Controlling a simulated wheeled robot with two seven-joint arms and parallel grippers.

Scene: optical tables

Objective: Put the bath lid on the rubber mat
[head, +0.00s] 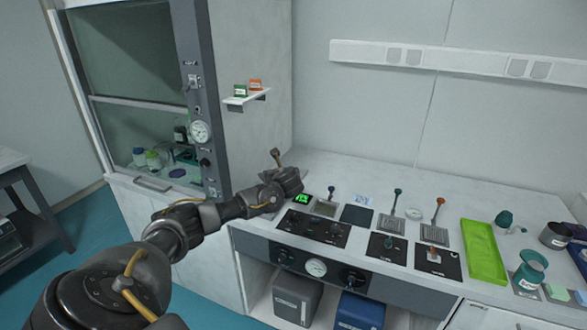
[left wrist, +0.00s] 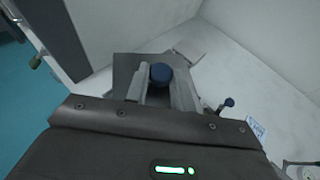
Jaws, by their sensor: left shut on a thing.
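My left gripper (head: 288,182) is over the back left of the bench, its fingers mostly hidden by my own wrist in the head view. In the left wrist view the gripper (left wrist: 163,90) is shut on the bath lid, whose round blue knob (left wrist: 161,73) shows between the fingers. A grey plate part of the lid (left wrist: 124,70) shows behind them. The knob on its stem (head: 277,154) stands above the gripper in the head view. My right gripper is not in view.
A black control panel (head: 315,229) lies in front. A green tray (head: 484,252) is at right. A fume hood (head: 205,100) bounds the left.

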